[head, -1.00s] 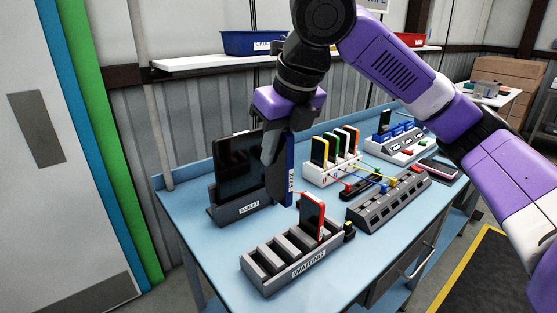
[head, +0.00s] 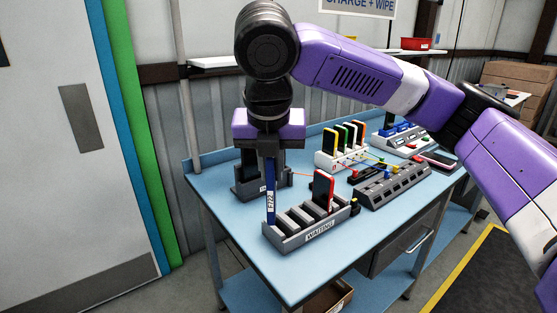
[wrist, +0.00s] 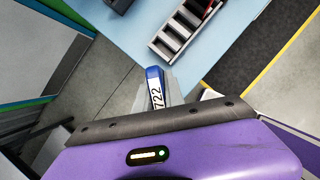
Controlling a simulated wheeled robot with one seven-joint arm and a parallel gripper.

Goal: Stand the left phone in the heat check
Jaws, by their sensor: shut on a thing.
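My gripper (head: 269,160) is shut on a blue phone (head: 271,200) with a white number label. The phone hangs upright, and its lower end overlaps the left end of the WAITING rack (head: 319,236) in the head view. In the wrist view the held phone (wrist: 156,88) appears apart from the rack (wrist: 160,47), with floor behind it. A red-edged phone (head: 322,188) stands in the rack's right part; several slots to its left look empty. I cannot read any label that marks the heat check.
A grey tablet stand (head: 243,190) is partly hidden behind my gripper. A white charger (head: 328,162) holds several coloured phones, with cables in front. A long grey slotted block (head: 392,189) lies to the right. A white unit with blue parts (head: 385,139) stands behind.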

